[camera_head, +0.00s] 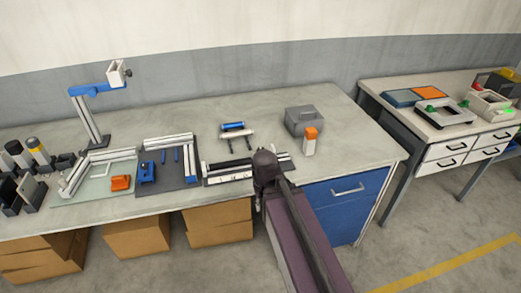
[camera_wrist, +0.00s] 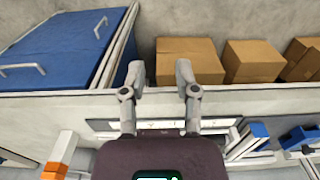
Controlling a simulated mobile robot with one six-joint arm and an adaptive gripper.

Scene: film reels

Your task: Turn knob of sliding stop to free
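I cannot make out a sliding stop or its knob for certain. A rail fixture (camera_head: 228,171) with a dark base and a pale strip lies near the table's front edge, partly hidden by my gripper and arm in the head view. To its left, a dark board (camera_head: 182,181) carries pale rails and a blue block (camera_head: 147,172). Further left, a glass plate (camera_head: 88,186) bears pale rails and an orange block (camera_head: 120,183). My gripper (camera_wrist: 160,76) is open, its fingers apart with nothing between them, above the table's front edge in the wrist view.
An orange-topped white block (camera_head: 310,142) and a grey box (camera_head: 304,119) stand right of my gripper. A blue roller on a stand (camera_head: 234,129) is behind the fixture. Cardboard boxes (camera_head: 137,235) and a blue drawer cabinet (camera_head: 345,205) are below the tabletop. The table's back middle is bare.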

